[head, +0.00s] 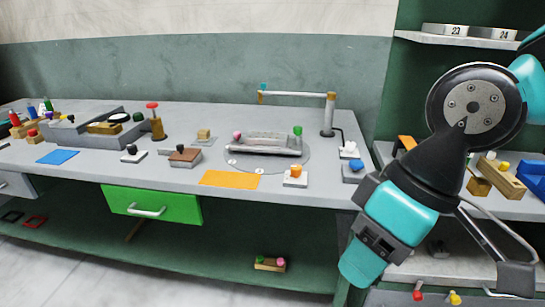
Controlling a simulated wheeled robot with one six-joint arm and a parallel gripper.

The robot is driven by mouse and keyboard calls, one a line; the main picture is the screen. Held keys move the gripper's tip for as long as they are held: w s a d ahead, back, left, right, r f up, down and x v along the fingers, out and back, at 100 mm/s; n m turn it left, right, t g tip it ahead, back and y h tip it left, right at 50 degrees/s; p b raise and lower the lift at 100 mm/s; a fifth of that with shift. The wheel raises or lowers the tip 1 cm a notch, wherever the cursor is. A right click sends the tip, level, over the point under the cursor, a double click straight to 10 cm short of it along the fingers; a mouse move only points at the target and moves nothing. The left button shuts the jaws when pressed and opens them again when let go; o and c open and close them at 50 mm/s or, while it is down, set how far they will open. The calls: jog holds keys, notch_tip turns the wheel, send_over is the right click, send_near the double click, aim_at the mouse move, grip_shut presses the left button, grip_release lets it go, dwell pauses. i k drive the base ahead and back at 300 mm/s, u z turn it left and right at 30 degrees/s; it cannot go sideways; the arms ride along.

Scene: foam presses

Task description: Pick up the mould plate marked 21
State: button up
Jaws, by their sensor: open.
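I see no plate marked 21. Two pale plates rest on the upper right shelf (470,38). The left one is marked 23 (453,30) and the right one 24 (504,34). My arm, teal and black, fills the right side and hangs below and in front of that shelf. I cannot make out gripper fingers; the arm hides part of the right bench and lower shelf.
A grey bench (90,160) runs along the wall. It carries a round turntable (298,163), an orange mat (230,179), a blue mat (58,157) and several knobbed blocks. A green drawer (178,208) is under it. The floor at lower left is clear.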

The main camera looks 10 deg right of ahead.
aim_at(253, 137)
jog(key=z, duration=0.2)
jog(key=k, duration=0.3)
jog(key=u, duration=1.15)
jog(key=i, duration=1.55)
jog(key=z, duration=0.8)
jog(key=i, duration=0.75)
jog(key=z, duration=0.75)
